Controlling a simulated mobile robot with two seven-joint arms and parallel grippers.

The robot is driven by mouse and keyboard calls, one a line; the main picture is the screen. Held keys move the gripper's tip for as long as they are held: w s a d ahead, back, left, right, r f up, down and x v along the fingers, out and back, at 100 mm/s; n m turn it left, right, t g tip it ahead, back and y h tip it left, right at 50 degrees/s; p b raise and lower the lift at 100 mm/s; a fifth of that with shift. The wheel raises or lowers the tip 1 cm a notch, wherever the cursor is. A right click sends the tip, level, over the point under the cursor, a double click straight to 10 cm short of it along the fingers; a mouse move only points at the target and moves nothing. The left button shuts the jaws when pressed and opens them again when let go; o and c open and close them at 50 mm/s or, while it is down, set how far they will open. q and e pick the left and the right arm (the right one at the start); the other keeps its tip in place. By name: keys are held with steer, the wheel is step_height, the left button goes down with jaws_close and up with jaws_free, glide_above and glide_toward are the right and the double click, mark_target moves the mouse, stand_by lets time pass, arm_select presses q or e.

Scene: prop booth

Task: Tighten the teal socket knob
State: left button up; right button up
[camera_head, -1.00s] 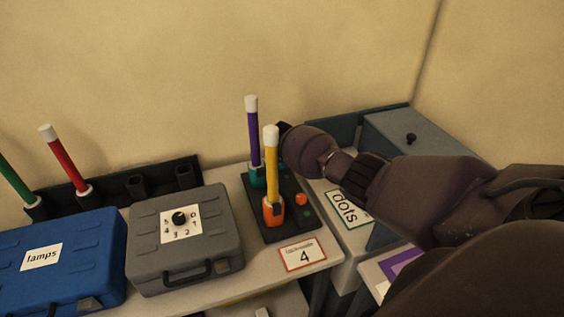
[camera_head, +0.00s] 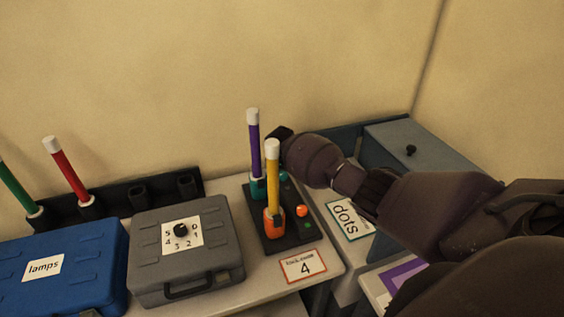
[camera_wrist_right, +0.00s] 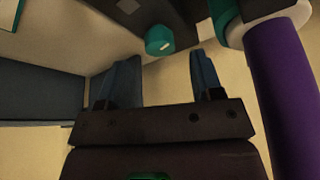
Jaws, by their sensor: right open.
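The teal socket (camera_head: 258,188) holds an upright purple stick (camera_head: 254,145) at the back of a black base. Both also show at the right of the right wrist view, the socket (camera_wrist_right: 232,28) and the stick (camera_wrist_right: 282,95). The round teal knob (camera_wrist_right: 160,40), with a pale mark on its face, sticks out beside the socket; a bit of it (camera_head: 283,176) shows in the head view. My right gripper (camera_wrist_right: 164,62) is open and empty, with the knob just beyond its fingertips and roughly between them. My left gripper is not in view.
An orange socket (camera_head: 274,222) with a yellow stick (camera_head: 272,175) stands in front on the black base (camera_head: 287,240). A grey case (camera_head: 155,265) and a blue case (camera_head: 80,265) stand to the left. A blue-grey box (camera_head: 425,150) is behind my right arm.

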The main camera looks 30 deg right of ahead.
steer(key=shift+v, duration=1.9)
